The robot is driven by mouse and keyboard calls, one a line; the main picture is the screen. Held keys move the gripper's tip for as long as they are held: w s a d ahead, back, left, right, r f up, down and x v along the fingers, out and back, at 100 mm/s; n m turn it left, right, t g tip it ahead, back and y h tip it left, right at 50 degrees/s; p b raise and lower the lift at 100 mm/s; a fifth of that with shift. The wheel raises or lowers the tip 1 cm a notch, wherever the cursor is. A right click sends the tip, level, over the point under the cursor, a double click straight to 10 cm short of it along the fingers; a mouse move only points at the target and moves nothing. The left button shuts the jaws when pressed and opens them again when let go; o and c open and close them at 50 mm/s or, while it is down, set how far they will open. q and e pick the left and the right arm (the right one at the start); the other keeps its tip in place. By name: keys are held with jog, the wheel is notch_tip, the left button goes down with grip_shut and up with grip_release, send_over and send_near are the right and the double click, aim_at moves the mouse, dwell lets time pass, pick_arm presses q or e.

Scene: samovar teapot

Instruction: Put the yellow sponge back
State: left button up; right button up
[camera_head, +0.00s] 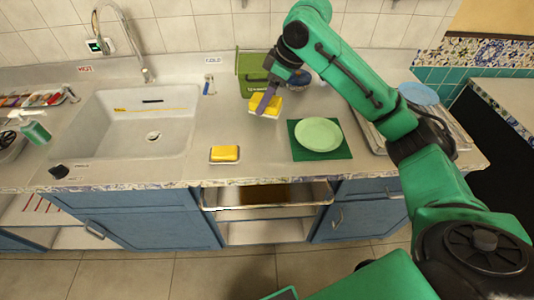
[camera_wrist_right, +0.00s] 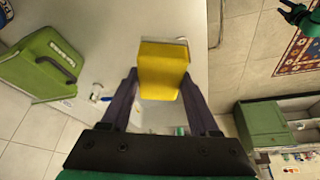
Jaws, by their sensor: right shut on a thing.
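A yellow sponge (camera_head: 258,101) with a pale edge is held by my right gripper (camera_head: 266,103), which is shut on it. The gripper and sponge appear over the counter, behind and right of a second yellow block (camera_head: 225,153). That block lies on a small pale dish at the counter's front. In the right wrist view the held sponge (camera_wrist_right: 163,72) sits between the two dark fingers of my right gripper (camera_wrist_right: 158,92). Whether the sponge touches the counter is unclear. I do not make out my left gripper.
A green box (camera_head: 250,66) stands behind the right gripper. A pale green plate (camera_head: 318,134) lies on a dark green mat (camera_head: 339,153) to the right. A sink (camera_head: 140,118) with a tap is at the left. An open drawer (camera_head: 268,194) shows below the counter.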

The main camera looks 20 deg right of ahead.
notch_tip(320, 180, down, 17)
jog(key=shift+w+d+f+p, duration=0.1)
jog(key=shift+f+p, duration=0.1)
jog(key=shift+p, duration=0.35)
jog(key=shift+f, duration=0.1)
jog(key=o, duration=1.2)
jog(key=v, duration=1.2)
jog(key=shift+b, duration=0.35)
